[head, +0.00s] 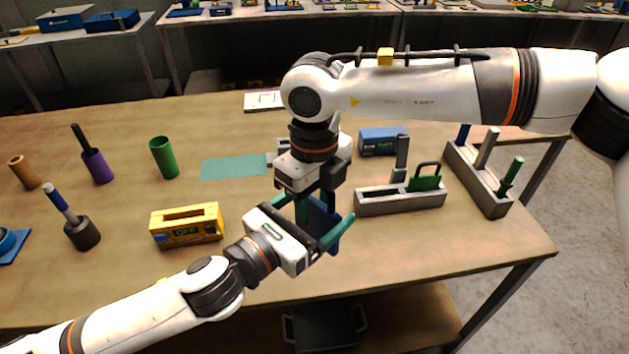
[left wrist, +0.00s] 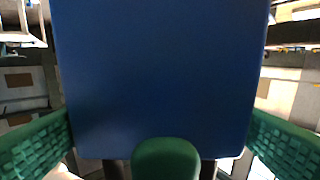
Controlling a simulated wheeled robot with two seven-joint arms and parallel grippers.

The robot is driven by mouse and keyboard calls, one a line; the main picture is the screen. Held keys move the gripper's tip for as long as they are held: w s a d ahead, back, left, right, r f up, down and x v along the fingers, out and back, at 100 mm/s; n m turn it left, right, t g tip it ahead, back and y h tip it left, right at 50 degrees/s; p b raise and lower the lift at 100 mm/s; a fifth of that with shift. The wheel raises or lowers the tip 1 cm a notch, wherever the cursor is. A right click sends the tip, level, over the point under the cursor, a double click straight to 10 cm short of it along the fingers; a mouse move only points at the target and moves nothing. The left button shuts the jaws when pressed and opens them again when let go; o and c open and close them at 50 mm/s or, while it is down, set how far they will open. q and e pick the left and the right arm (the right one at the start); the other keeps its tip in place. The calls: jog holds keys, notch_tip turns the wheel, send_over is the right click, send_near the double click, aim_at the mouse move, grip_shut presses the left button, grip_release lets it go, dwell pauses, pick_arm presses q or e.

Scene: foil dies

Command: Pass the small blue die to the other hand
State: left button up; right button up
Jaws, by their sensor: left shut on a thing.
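The small blue die (head: 322,217) is held up over the front middle of the table, partly hidden by both grippers. It fills the middle of the left wrist view (left wrist: 155,75). My left gripper (head: 318,208) comes from the lower left, with its green fingers on either side of the die, shut on it. My right gripper (head: 315,204) points down from above, its fingers at the die. One green finger of it (left wrist: 167,160) stands in front of the die in the left wrist view. Whether it grips the die cannot be told.
A yellow device (head: 187,225) stands to the left, near a green cup (head: 164,158) and a teal mat (head: 234,167). A grey holder (head: 400,202) stands close on the right, with a grey rack (head: 480,180) beyond and a blue box (head: 383,141) behind. The front right table is clear.

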pick_arm(q)
jog(key=shift+r, duration=0.1)
pick_arm(e)
jog(key=shift+f, duration=0.25)
grip_shut()
pick_arm(q)
jog(key=o, duration=1.1)
pick_arm(e)
jog(key=shift+a, duration=0.1)
pick_arm(q)
jog(key=shift+s+a, duration=0.1)
